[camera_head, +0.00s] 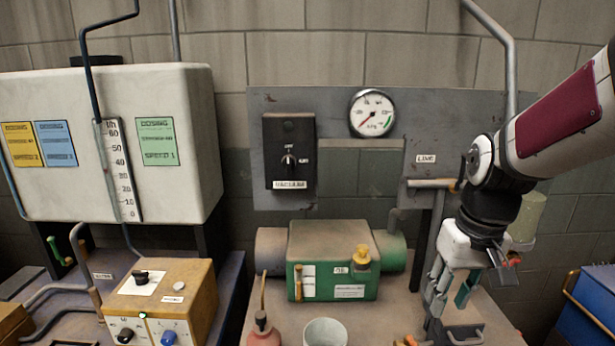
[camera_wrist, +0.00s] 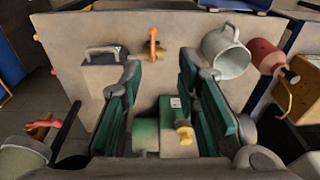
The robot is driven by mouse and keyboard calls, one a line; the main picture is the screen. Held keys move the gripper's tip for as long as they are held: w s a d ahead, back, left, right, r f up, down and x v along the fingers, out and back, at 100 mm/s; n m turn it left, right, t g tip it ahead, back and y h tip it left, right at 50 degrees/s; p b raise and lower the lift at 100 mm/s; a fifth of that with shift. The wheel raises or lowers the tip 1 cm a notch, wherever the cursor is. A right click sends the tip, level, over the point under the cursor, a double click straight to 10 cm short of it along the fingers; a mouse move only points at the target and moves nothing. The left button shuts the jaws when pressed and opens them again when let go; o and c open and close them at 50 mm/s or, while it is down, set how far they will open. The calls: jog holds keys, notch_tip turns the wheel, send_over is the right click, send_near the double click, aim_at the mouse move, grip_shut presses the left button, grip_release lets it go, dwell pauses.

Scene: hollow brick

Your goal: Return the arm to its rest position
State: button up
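My arm (camera_head: 560,110) comes in from the right in the head view and bends down at the wrist. My gripper (camera_head: 448,297) points down above the right part of the bench, in front of the wall panel. In the wrist view my gripper (camera_wrist: 160,72) has its two green-padded fingers well apart. Nothing is between the pads but the view of the bench and the green pump housing below. The gripper is open and empty.
The green oil pump (camera_head: 333,262) stands left of my gripper. A grey-white mug (camera_head: 325,332) and a red oil can (camera_head: 264,332) are at the front; the mug (camera_wrist: 226,50) also shows in the wrist view. A gauge (camera_head: 372,113) hangs on the panel. A control box (camera_head: 160,300) stands left.

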jog(key=s+a+r+t, duration=0.2)
jog(key=s+r, duration=0.1)
jog(key=s, duration=0.4)
jog(key=s+a+r+t, duration=0.1)
jog(key=s+r, duration=0.3)
jog(key=s, duration=0.4)
jog(key=shift+a+r+t, duration=0.15)
jog(key=shift+a+t, duration=0.25)
jog(key=shift+a, duration=0.25)
